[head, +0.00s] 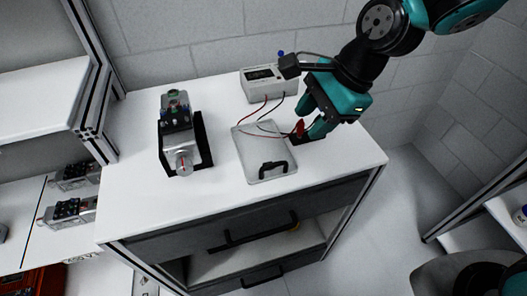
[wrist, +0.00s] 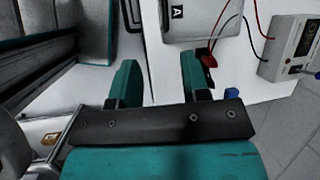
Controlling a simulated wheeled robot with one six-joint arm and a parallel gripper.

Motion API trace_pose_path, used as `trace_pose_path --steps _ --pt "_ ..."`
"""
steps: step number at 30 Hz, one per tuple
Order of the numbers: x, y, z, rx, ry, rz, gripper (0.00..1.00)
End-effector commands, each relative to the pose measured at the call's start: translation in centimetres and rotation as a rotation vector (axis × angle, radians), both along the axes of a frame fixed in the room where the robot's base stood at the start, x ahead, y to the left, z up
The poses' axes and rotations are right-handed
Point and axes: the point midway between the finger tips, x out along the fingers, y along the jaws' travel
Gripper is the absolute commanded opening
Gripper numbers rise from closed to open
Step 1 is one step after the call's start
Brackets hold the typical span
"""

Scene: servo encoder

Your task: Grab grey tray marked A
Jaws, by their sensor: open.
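The grey tray (head: 254,148) lies flat on the white worktop, with a black handle (head: 272,167) near its front edge. Its edge shows at the top of the wrist view (wrist: 205,28), with a black label marked A (wrist: 177,12). The rest of the tray is cut off there. My gripper (head: 312,119) is open, low over the worktop just right of the tray. In the wrist view its two teal fingers (wrist: 160,78) are apart, with nothing held between them. The tray lies beyond the fingertips.
A red clip (head: 299,128) on a lead is close to one finger; it also shows in the wrist view (wrist: 207,60). Red and black leads run to a white meter (head: 268,82) behind. A servo unit in a black stand (head: 181,140) is left of the tray. Clear worktop lies in front.

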Motion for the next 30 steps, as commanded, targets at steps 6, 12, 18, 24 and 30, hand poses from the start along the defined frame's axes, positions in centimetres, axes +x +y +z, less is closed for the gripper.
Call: trace_pose_path --steps 6,12,18,24,30 --pt "0.6 1.1 -2.6 0.006 0.036 -0.073 0.42" --pt "0.8 3.0 -6.7 0.005 0.036 -0.071 0.42" --pt "1.1 4.6 -10.1 0.005 0.032 -0.071 0.42" --pt "1.3 5.2 -11.5 0.006 0.029 -0.072 0.42" --pt "1.6 5.9 -13.2 0.005 0.032 -0.071 0.42"
